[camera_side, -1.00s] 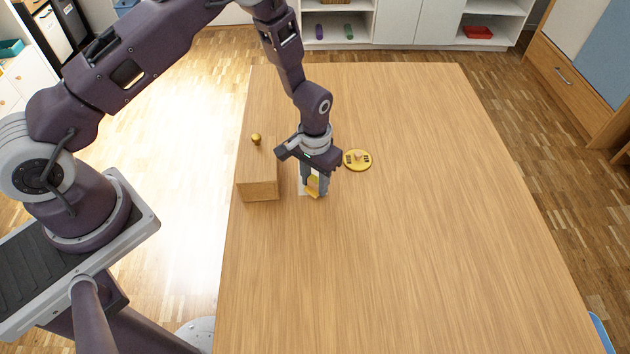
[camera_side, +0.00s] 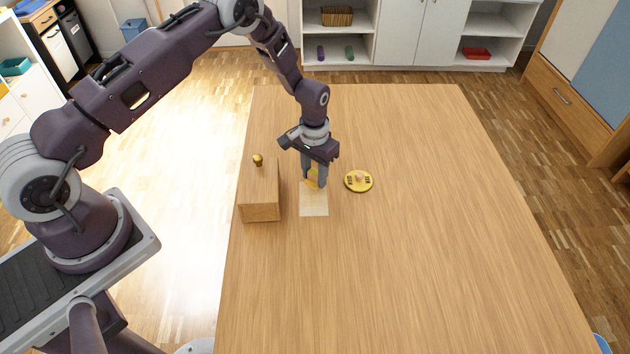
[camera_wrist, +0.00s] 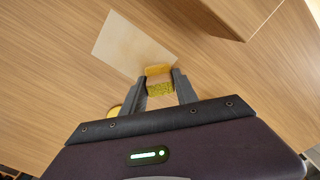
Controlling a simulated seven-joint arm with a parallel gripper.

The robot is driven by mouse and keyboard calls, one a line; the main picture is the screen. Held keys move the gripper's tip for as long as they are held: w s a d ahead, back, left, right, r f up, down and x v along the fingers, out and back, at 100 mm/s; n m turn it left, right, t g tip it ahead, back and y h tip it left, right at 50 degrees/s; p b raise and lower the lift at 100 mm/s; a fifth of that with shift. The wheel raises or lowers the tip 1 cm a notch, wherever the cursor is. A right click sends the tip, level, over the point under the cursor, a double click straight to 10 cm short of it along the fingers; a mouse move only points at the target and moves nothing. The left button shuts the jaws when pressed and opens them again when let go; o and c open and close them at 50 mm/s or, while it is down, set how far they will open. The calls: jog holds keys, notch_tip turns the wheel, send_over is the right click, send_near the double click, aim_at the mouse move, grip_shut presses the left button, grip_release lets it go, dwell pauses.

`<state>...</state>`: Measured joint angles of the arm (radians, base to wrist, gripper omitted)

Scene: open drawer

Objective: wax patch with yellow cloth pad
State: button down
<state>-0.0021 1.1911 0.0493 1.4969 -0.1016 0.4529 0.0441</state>
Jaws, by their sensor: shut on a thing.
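The patch (camera_side: 314,207) is a pale rectangle on the table, just in front of my gripper in the side view. It also shows in the wrist view (camera_wrist: 125,45). My gripper (camera_side: 314,186) points down and is shut on the yellow cloth pad (camera_wrist: 160,84), which sits between the fingertips. In the side view the pad (camera_side: 312,178) is mostly hidden by the fingers. In the wrist view the pad is at the patch's near edge. I cannot tell for sure whether it touches the surface.
A wooden box (camera_side: 260,195) with a gold knob (camera_side: 258,160) stands left of the patch. A round yellow disc (camera_side: 358,181) with small dark parts and a pinkish knob lies to the right. The front and right of the table (camera_side: 430,270) are clear.

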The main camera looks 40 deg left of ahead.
aim_at(311, 217)
jog(key=shift+s+d, duration=3.75)
jog(key=shift+s, duration=0.2)
jog(key=shift+s+a, duration=0.25)
jog(key=shift+a, duration=0.05)
jog(key=shift+w+a, duration=0.25)
jog(key=shift+a, duration=0.05)
jog(key=shift+w+a, duration=3.7)
jog(key=shift+s+d, duration=3.9)
jog(key=shift+d+r, duration=0.1)
jog(key=shift+r, duration=0.1)
notch_tip(311, 217, up, 8)
jog(key=shift+f, duration=0.1)
